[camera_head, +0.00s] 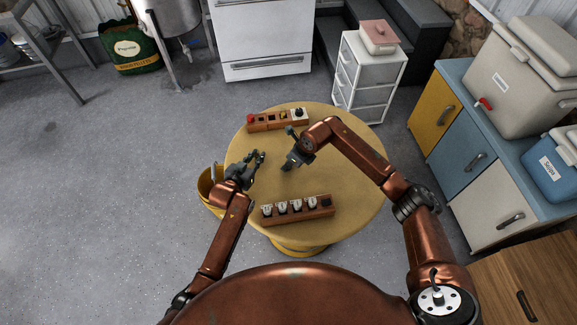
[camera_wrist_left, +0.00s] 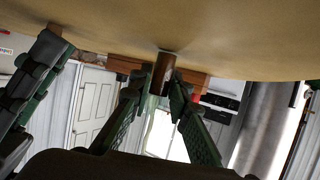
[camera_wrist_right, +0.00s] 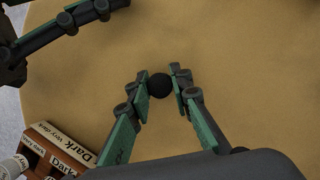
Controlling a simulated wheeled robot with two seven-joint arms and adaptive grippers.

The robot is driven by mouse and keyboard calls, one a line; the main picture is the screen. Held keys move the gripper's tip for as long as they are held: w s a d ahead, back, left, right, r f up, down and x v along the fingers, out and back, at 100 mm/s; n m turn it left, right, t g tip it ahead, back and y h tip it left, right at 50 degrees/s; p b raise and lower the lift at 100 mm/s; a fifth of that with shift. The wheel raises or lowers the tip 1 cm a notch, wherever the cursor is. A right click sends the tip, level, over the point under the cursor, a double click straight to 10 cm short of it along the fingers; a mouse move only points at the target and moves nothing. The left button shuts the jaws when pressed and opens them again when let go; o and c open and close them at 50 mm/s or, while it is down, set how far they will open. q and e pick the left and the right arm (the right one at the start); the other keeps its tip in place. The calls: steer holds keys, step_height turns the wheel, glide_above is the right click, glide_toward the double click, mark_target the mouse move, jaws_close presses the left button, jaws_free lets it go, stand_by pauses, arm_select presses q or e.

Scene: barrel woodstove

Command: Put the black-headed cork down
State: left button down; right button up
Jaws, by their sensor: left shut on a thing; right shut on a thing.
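The black-headed cork shows as a round black head (camera_wrist_right: 159,85) between the fingertips of my right gripper (camera_wrist_right: 161,78) in the right wrist view. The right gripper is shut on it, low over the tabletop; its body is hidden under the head. My left gripper (camera_head: 260,156) is over the left half of the table. It is shut on a brown cylinder (camera_wrist_left: 163,73), seen between its fingertips in the left wrist view, where the table is at the top. The cylinder's end is at or very near the table; I cannot tell if it touches.
A wooden rack (camera_head: 298,211) with several pale-topped items stands at the table's front. Another rack (camera_head: 278,121) with a red and a white item stands at the back. The round yellow table (camera_head: 350,190) is clear at right. A yellow bin (camera_head: 207,190) is at left.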

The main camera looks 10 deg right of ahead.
steer(key=shift+c, duration=0.6)
step_height(320, 180, up, 10)
steer(key=shift+f, duration=0.1)
steer(key=s, duration=0.2)
glide_toward(286, 174)
steer(key=x, duration=0.5)
steer(key=shift+w+f, duration=0.15)
steer(key=shift+f, duration=0.05)
steer(key=shift+f, duration=0.1)
steer(key=o, duration=0.8)
steer(key=shift+c, duration=0.2)
